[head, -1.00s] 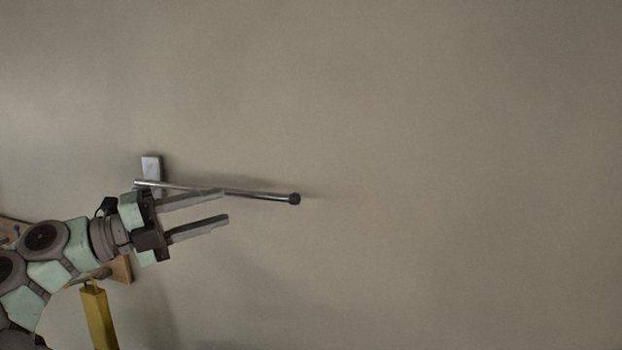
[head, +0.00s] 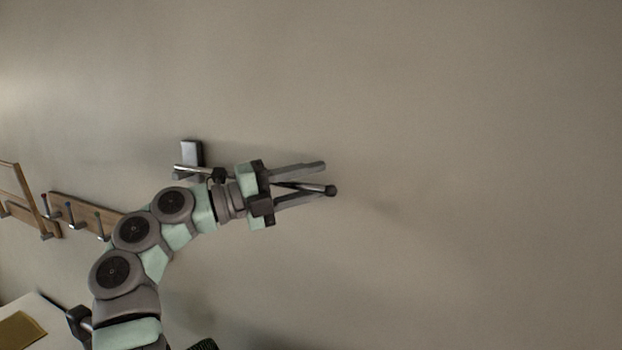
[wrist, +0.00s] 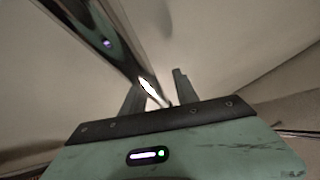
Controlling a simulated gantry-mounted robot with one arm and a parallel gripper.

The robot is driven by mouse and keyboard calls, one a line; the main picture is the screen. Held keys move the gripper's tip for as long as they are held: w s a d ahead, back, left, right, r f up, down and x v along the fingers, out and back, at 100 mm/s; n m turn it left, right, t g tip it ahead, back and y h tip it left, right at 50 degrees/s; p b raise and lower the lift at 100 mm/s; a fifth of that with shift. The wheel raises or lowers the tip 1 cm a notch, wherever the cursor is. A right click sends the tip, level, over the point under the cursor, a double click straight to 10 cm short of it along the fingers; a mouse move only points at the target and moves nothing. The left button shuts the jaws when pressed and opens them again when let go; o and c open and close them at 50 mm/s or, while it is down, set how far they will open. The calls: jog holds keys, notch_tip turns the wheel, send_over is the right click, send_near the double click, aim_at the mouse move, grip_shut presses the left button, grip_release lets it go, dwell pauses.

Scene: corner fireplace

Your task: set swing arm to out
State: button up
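The swing arm (head: 316,188) is a thin shiny metal rod with a dark round knob at its right end. It runs from a small grey wall plate (head: 192,153) and lies close along the wall. My gripper (head: 324,181) is open, its two fingers pointing right, one above and one below the rod in the head view. My gripper and wrist hide the rod's middle. In the wrist view the rod (wrist: 110,40) crosses from upper left down toward the fingers (wrist: 155,92). I cannot tell whether a finger touches it.
A wooden rail with several pegs (head: 85,214) is on the wall at the left, with a wooden frame (head: 27,190) beside it. A pale surface (head: 35,312) with a tan item (head: 20,331) is at the lower left. The wall to the right is bare.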

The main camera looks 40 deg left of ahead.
jog(key=shift+c, duration=0.3)
grip_shut()
dwell(1.1)
